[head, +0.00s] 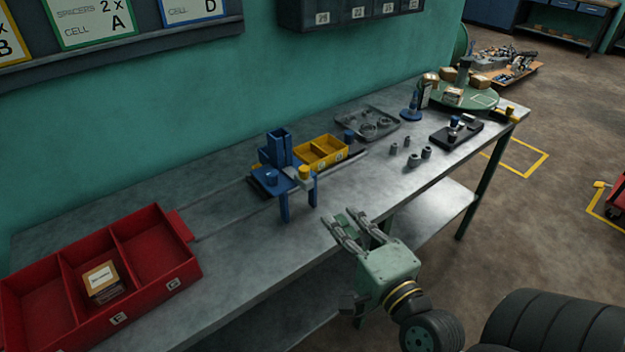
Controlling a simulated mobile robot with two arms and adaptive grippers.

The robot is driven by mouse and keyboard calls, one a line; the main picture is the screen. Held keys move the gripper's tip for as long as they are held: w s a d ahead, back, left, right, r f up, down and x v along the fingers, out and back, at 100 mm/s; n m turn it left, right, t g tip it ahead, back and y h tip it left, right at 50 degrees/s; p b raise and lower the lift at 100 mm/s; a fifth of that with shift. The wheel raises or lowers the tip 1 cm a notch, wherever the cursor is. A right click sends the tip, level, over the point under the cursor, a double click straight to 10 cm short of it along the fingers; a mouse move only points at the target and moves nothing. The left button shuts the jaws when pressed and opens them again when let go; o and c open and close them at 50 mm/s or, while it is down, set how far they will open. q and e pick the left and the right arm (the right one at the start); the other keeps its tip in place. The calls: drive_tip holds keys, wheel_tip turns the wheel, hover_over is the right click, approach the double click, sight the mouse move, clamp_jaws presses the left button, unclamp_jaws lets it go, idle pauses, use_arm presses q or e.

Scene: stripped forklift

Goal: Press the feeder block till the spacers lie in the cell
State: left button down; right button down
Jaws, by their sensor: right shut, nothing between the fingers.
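The blue feeder (278,150) stands on the workbench, with an upright square tower, a flat top plate and legs. A yellow knob (304,173) and a blue knob (271,178) sit at its front; I cannot tell which part is the pressing block. A yellow tray with compartments (343,153) lies just behind it to the right. Several small grey cylinders (413,160), perhaps spacers, stand farther right on the bench. My left gripper is out of view.
A red divided bin (82,258) holding a small carton (102,281) sits at the left end. A metal tray (367,125), black fixture (455,134) and green turntable (466,98) with cartons stand to the right. A wall sign (92,20) reads "SPACERS 2x CELL A".

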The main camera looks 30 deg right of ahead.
drive_tip(key=w, duration=0.1)
drive_tip(key=p, duration=0.3)
approach(300, 171)
drive_tip(key=w, duration=0.1)
drive_tip(key=w+d, duration=0.1)
drive_tip(key=w, duration=0.2)
drive_tip(key=shift+w+d, duration=0.35)
drive_tip(key=shift+w+d+f, duration=0.1)
drive_tip(key=shift+w+f, duration=0.1)
drive_tip(key=shift+w, duration=0.45)
drive_tip(key=shift+w+p, duration=0.1)
drive_tip(key=shift+p, duration=0.2)
drive_tip(key=w+p, duration=0.1)
drive_tip(key=w, duration=0.3)
drive_tip(key=shift+w+r+p, duration=0.15)
drive_tip(key=shift+w+p, duration=0.2)
drive_tip(key=shift+w, duration=0.35)
drive_tip(key=shift+s, duration=0.15)
drive_tip(key=shift+a, duration=0.3)
